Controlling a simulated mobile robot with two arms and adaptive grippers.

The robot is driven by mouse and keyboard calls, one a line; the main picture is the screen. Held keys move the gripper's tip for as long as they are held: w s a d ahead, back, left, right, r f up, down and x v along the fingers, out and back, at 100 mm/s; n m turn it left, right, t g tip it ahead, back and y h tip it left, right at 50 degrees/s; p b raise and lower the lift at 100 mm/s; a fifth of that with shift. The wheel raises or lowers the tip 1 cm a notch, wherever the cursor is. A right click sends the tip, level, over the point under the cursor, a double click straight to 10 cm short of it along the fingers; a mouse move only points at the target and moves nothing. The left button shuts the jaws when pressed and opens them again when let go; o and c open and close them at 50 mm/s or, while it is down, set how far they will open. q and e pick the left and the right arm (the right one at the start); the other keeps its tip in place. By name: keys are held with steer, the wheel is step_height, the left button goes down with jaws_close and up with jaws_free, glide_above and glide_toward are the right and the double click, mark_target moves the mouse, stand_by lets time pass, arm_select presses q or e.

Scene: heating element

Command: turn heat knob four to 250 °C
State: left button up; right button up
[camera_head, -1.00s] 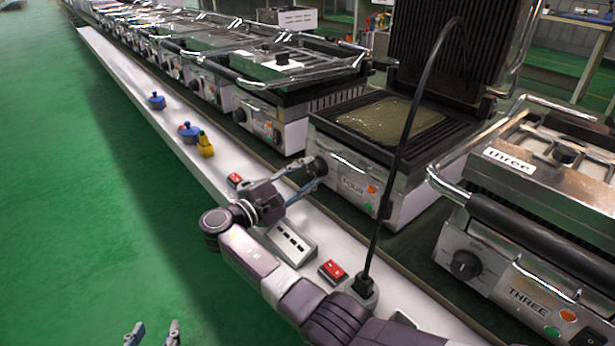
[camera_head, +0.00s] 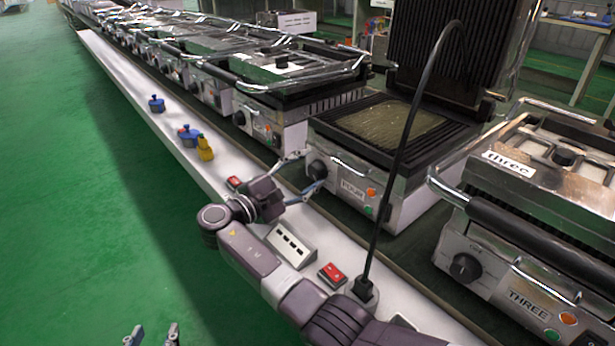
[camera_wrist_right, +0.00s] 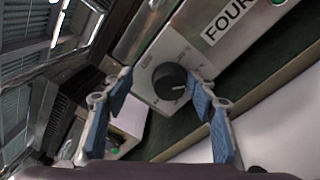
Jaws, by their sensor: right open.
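The grill labelled FOUR (camera_head: 352,189) has a black round heat knob (camera_head: 317,169) at the left end of its front panel. The knob also shows in the right wrist view (camera_wrist_right: 169,80), with a white mark towards its right; the scale around it is too small to read. My right gripper (camera_head: 309,172) is open, its fingertips spread on either side of the knob. In the right wrist view the two blue-padded fingers (camera_wrist_right: 160,92) stand apart from the knob, with gaps visible. My left gripper (camera_head: 153,334) is open and empty at the bottom edge, far from the grill.
Grill THREE (camera_head: 520,290) stands to the right with its own knob (camera_head: 465,267). A black cable (camera_head: 385,190) rises from a socket in front of grill FOUR. A red switch (camera_head: 331,275) and a grey socket block (camera_head: 291,244) sit on the white ledge under my right arm.

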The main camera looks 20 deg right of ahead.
step_height(320, 180, up, 8)
steer(key=shift+r, duration=0.1)
stand_by(0.4)
